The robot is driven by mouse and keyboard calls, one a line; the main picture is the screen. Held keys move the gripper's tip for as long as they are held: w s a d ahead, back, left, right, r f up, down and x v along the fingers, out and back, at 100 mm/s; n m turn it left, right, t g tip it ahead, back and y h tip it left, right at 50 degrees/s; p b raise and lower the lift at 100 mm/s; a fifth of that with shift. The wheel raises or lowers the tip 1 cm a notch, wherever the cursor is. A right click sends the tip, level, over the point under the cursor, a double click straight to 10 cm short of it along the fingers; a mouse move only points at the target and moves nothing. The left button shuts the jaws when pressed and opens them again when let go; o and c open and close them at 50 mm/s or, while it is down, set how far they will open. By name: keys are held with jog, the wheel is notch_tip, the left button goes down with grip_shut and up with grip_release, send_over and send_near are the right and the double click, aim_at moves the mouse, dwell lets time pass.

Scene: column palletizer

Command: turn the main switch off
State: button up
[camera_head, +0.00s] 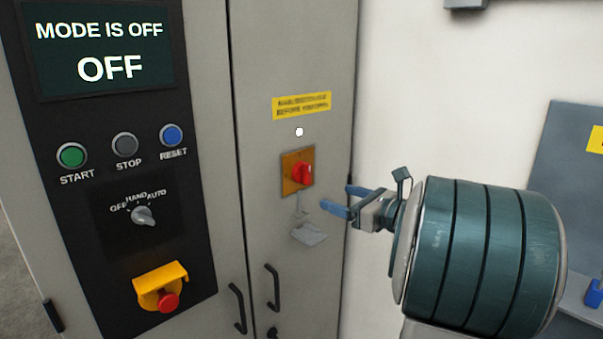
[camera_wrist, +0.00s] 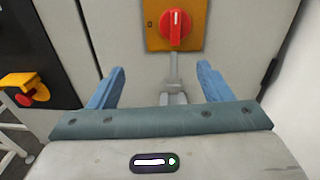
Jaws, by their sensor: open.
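The main switch is a red rotary handle (camera_head: 302,174) on an orange-yellow plate (camera_head: 288,168), mounted on the grey cabinet door. In the wrist view the red handle (camera_wrist: 175,27) stands upright with a white mark on it, above and between my fingers. A grey tag or padlock (camera_head: 309,233) hangs under the plate; it also shows in the wrist view (camera_wrist: 173,88). My gripper (camera_head: 343,200) is open and empty, with blue fingers, to the right of and slightly below the switch. It appears apart from the handle.
A black control panel on the left has a screen (camera_head: 98,52) reading "MODE IS OFF", push buttons, a mode selector (camera_head: 144,215) and a red emergency stop (camera_head: 167,300) under a yellow guard. A yellow label (camera_head: 301,105) is above the switch. Black door handles (camera_head: 272,288) stick out below.

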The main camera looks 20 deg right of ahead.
aim_at(309, 177)
jog(key=shift+m+t+h, duration=0.3)
jog(key=shift+m+t, duration=0.2)
jog(key=shift+m, duration=0.1)
jog(key=p+x, duration=0.1)
jog(key=x, duration=0.3)
jog(key=d+p+x, duration=0.1)
jog(key=x, duration=0.3)
jog(key=p+x, duration=0.1)
jog(key=x, duration=0.4)
jog(key=shift+w+d+r, duration=0.4)
jog(key=shift+w, duration=0.05)
jog(key=c, duration=1)
